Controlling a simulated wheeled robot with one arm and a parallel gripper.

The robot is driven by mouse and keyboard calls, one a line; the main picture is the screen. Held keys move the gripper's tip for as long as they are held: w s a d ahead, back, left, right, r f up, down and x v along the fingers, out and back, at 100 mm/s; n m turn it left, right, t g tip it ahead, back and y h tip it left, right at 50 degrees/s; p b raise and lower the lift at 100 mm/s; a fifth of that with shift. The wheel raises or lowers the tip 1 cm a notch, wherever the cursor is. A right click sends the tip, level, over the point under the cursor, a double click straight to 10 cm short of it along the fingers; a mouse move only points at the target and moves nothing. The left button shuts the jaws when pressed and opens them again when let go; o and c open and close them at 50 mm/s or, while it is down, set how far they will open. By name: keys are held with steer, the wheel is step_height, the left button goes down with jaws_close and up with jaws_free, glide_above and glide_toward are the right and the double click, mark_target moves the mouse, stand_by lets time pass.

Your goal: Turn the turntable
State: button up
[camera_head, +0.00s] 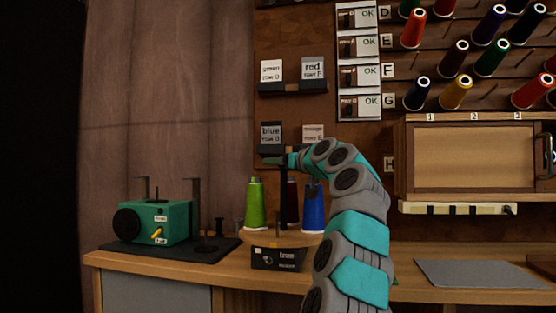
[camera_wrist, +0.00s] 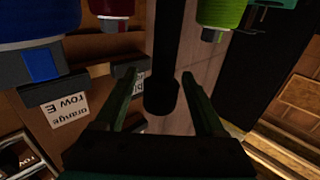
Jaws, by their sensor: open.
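The turntable (camera_head: 285,241) is a round wooden disc on a dark labelled base (camera_head: 278,258) at the bench's front edge. It carries a green spool (camera_head: 255,205), a dark red spool (camera_head: 292,187) and a blue spool (camera_head: 315,205). A dark upright post (camera_head: 283,190) rises from its middle. My gripper (camera_head: 270,160) is above the spools at the post's top. In the wrist view my open gripper (camera_wrist: 159,75) has one finger on each side of the post (camera_wrist: 163,60). I cannot tell whether either finger touches it. The spools also show there, around the post.
A green machine (camera_head: 163,222) stands on a dark mat to the left. Small label shelves (camera_head: 293,87) hang on the wall behind my gripper. A wooden cabinet (camera_head: 473,160) and pegs of coloured spools are at right. A grey mat (camera_head: 478,273) lies on the bench (camera_head: 420,292).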

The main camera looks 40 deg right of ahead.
steer(key=shift+w, duration=0.5)
jaws_close()
stand_by(0.4)
stand_by(0.9)
